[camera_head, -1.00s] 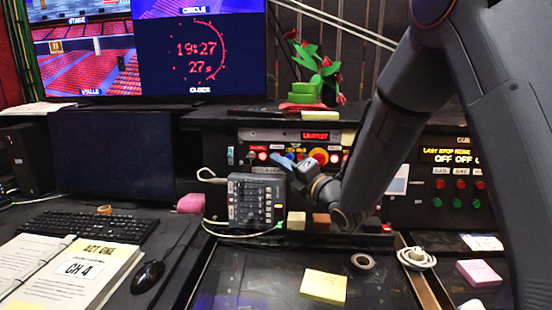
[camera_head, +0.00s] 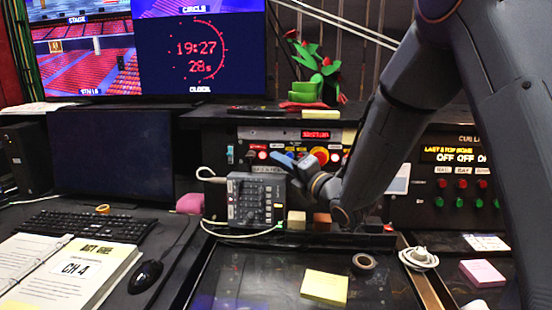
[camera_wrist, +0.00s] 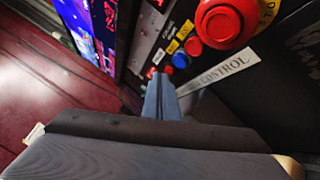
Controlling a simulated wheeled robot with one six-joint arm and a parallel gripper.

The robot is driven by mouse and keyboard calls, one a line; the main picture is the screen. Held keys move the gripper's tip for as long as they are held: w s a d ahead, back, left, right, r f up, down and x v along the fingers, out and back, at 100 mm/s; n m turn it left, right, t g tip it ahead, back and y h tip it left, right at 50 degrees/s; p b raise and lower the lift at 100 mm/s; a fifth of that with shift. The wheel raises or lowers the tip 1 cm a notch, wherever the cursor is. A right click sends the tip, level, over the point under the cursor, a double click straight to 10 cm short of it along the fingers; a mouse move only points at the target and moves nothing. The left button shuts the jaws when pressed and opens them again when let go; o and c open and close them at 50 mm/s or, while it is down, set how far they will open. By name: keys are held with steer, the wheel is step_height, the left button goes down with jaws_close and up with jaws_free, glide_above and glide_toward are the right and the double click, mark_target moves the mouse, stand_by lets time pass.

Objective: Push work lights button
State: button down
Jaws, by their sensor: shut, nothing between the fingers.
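The button panel (camera_head: 290,137) stands at the back of the desk, with a red display and a row of small coloured buttons. My gripper (camera_head: 278,158) is shut and empty, its blue fingers pointing left in front of that row. In the wrist view my gripper (camera_wrist: 160,78) points at the panel, just short of the small buttons. A blue button (camera_wrist: 180,60) and a red button (camera_wrist: 168,70) show close beyond the fingertips. The labels there are too blurred to tell which is the work lights button. I cannot tell whether the fingertips touch anything.
A big red stop button (camera_wrist: 226,20) on a yellow plate is right of the small buttons. A grey keypad box (camera_head: 256,200) stands below my gripper. A monitor (camera_head: 112,153) is left. Yellow notes (camera_head: 324,286) and a tape roll (camera_head: 364,261) lie on the desk.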

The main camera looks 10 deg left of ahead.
steer(key=shift+s+d+r, duration=0.2)
steer(key=shift+s+r, duration=0.1)
steer(key=shift+s, duration=1.3)
steer(key=shift+s+d+r, duration=0.1)
steer(key=shift+s+r, duration=0.05)
steer(key=shift+s, duration=1.3)
steer(key=shift+a, duration=0.1)
